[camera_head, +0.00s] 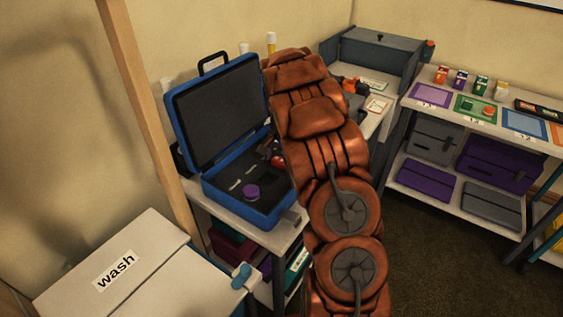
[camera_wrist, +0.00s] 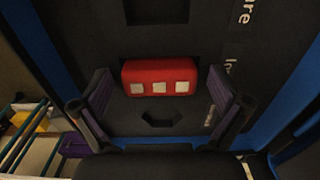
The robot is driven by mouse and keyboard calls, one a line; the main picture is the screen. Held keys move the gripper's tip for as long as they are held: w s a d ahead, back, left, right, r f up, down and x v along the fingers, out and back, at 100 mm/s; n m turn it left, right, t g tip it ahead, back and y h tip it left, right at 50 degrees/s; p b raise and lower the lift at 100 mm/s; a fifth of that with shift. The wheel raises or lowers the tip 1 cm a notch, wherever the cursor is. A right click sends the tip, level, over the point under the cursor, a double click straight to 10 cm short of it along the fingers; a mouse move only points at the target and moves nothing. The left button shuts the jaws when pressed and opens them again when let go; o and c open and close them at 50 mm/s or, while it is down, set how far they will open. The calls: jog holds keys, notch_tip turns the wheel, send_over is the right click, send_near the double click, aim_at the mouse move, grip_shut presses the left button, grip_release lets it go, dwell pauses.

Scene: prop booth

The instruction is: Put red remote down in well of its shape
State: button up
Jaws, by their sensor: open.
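The red remote (camera_wrist: 160,78), a block with three pale squares on its face, lies at the dark foam of the blue case in the wrist view. A dark recess edge shows along its far side; I cannot tell how deep it sits. My gripper (camera_wrist: 161,86) is open, one purple-padded finger on each side of the remote, with gaps to both. In the head view, the open blue case (camera_head: 262,215) stands on a white table. A small red patch (camera_head: 277,160) shows in it beside my arm, which hides much of the case and my gripper.
The foam also has a hexagonal well (camera_wrist: 161,118) and a dark rectangular well (camera_wrist: 157,10). The raised lid (camera_head: 217,112) stands behind.

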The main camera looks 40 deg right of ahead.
aim_at(282, 160)
jog(key=shift+r, duration=0.5)
notch_tip(282, 160, up, 12)
jog(key=b, duration=0.2)
jog(key=s+a+r+n, duration=0.3)
jog(key=s+a, duration=0.5)
jog(key=a, duration=0.2)
jog(key=s+a+f+n, duration=0.1)
jog(key=s+a+n, duration=0.2)
jog(key=s, duration=0.6)
jog(key=s+a+f+n+g, duration=0.1)
jog(key=s+a+n, duration=0.3)
jog(key=s+a, duration=0.4)
jog(key=s+a+f+n, duration=0.3)
jog(key=s+a, duration=0.3)
jog(key=s, duration=0.5)
jog(key=shift+s+n+g, duration=0.4)
jog(key=shift+n, duration=0.2)
jog(key=shift+r, duration=0.15)
